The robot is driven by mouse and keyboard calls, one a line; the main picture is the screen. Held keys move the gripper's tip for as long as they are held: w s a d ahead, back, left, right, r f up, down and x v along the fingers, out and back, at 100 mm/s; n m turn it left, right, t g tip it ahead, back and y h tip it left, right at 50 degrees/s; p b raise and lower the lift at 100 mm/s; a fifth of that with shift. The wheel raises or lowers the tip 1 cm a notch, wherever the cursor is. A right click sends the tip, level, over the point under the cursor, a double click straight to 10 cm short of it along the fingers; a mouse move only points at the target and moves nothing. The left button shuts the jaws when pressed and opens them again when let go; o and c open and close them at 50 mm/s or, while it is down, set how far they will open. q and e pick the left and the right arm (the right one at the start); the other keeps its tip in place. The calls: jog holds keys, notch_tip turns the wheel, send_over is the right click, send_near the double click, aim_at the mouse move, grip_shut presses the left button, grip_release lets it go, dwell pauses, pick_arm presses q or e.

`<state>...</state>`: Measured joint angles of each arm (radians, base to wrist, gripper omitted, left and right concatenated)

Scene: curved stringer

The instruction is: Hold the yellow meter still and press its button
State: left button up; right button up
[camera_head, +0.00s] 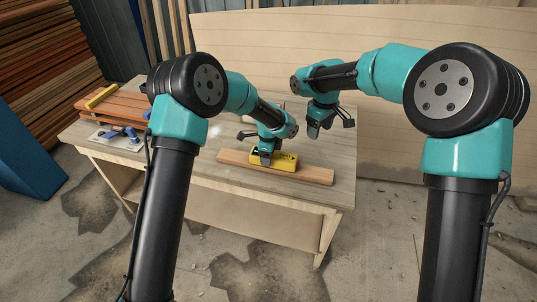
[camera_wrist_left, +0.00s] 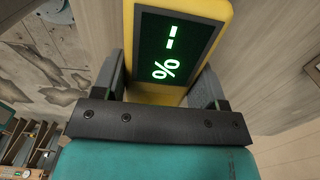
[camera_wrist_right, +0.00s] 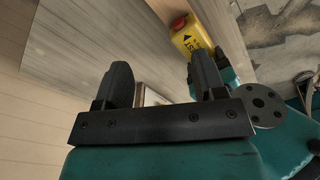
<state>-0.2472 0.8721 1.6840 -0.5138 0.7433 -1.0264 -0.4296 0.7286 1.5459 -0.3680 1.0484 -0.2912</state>
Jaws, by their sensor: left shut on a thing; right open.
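The yellow meter (camera_head: 287,162) lies on a wooden plank on the workbench. My left gripper (camera_head: 266,157) is shut on the meter from above, at its left part. In the left wrist view the meter (camera_wrist_left: 227,14) sits between the two fingers, and its dark screen (camera_wrist_left: 172,50) shows green dashes and a percent sign. In the right wrist view the far end of the meter (camera_wrist_right: 191,40) shows a red button (camera_wrist_right: 178,22) and black print. My right gripper (camera_head: 314,131) is open and empty, above the bench and apart from the meter, up and right of it.
The wooden plank (camera_head: 315,175) lies along the bench's front. At the bench's left are a stack of brown boards (camera_head: 122,103), a yellow bar (camera_head: 102,97) and blue-handled tools (camera_head: 118,133). A large pale panel (camera_head: 400,130) stands behind. The bench top (camera_head: 330,155) around the right gripper is clear.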

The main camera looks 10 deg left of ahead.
jog(key=shift+d+f, duration=0.1)
jog(key=shift+c, duration=1.4)
jog(key=shift+s+d+f, duration=0.1)
jog(key=shift+d+f, duration=0.1)
jog(key=shift+f, duration=0.05)
jog(key=shift+c, duration=0.7)
jog(key=d+f+m+y, duration=0.1)
jog(key=s+d+f+m+g+y, duration=0.1)
jog(key=f+m+y, duration=0.1)
jog(key=d+f+m+y, duration=0.1)
jog(key=f, duration=0.1)
jog(key=shift+s+d+f+m, duration=0.15)
jog(key=shift+s+d+m, duration=0.15)
jog(key=shift+d, duration=0.05)
jog(key=c, duration=0.7)
jog(key=d+f+m+y, duration=0.1)
jog(key=m+y, duration=0.1)
jog(key=d+f+m+y, duration=0.2)
jog(key=shift+s+d+m+t, duration=0.1)
jog(key=shift+m+t, duration=0.3)
grip_shut()
jog(key=shift+w+d+f+m+t+y, duration=0.15)
jog(key=shift+d+f+m+t+y, duration=0.2)
jog(key=shift+m, duration=0.35)
jog(key=shift+w+d+f+m+t+y, duration=0.15)
jog(key=shift+d+m+t+y, duration=0.25)
jog(key=shift+m, duration=0.3)
